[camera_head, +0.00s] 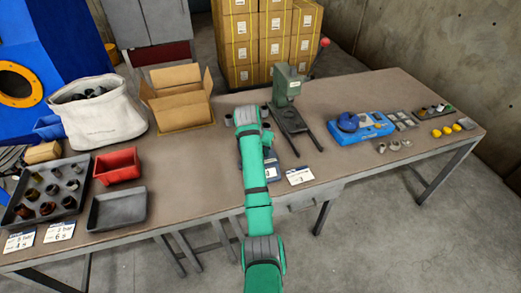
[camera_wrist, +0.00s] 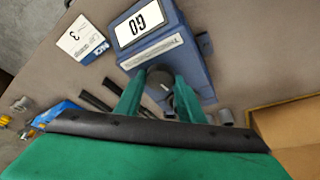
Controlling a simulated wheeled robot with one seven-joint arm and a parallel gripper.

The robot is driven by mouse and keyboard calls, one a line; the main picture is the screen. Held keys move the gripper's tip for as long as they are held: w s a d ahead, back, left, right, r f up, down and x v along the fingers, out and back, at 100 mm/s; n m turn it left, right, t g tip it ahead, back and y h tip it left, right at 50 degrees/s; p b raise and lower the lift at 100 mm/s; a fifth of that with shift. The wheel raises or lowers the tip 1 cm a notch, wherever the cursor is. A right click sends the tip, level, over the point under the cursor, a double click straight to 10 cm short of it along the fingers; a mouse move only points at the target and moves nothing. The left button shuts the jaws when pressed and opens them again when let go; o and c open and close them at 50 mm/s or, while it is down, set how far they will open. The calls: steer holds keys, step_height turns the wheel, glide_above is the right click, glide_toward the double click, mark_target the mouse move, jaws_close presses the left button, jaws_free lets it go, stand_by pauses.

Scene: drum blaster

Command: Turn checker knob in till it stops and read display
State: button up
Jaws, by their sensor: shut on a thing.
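A label strip runs below the display. The dark round checker knob (camera_wrist: 159,82) sits at the box's near side. My gripper (camera_wrist: 166,82) is shut on the knob, with one green finger on each side of it. In the head view my green arm covers most of the checker (camera_head: 276,172), and my fingertips are hidden there.
A card marked 3 (camera_wrist: 82,40) lies beside the checker. A green press (camera_head: 287,83) with dark rails stands behind it. An open cardboard box (camera_head: 182,108), red bin (camera_head: 117,167) and tray of parts (camera_head: 75,207) are left. A blue fixture (camera_head: 360,130) is right.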

steer(key=shift+w, duration=0.1)
stand_by(0.4)
steer(key=o, duration=1)
steer(key=shift+d, duration=0.1)
steer(key=shift+s+a+r, duration=0.2)
steer(key=shift+r, duration=0.25)
steer(key=v, duration=0.9)
steer(key=shift+r, duration=0.35)
steer(key=shift+a, duration=0.15)
